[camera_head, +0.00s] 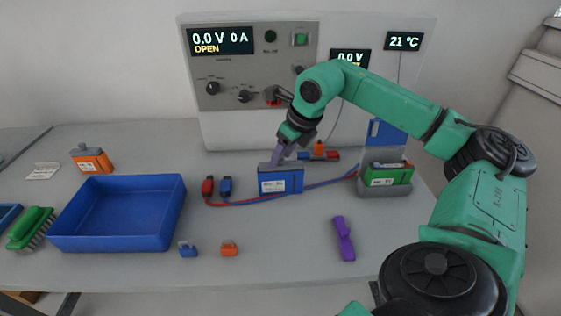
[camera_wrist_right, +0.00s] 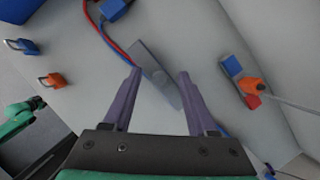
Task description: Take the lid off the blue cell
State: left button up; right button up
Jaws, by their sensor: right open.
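The blue cell (camera_head: 280,183) stands upright on the table in front of the cycler, with a white label on its front. In the right wrist view its grey top (camera_wrist_right: 160,77) shows as a long strip, seen from above. I cannot make out the edge between lid and cell. My right gripper (camera_head: 284,155) is over the cell's top, pointing down, and hides part of it. In the right wrist view the gripper's purple fingers (camera_wrist_right: 160,85) are apart, with the grey strip between them. Whether they touch it is unclear. My left gripper is out of view.
Red and blue leads (camera_head: 250,201) run beside the cell. A green cell (camera_head: 388,175) sits in a holder at right.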

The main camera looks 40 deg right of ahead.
grip_shut()
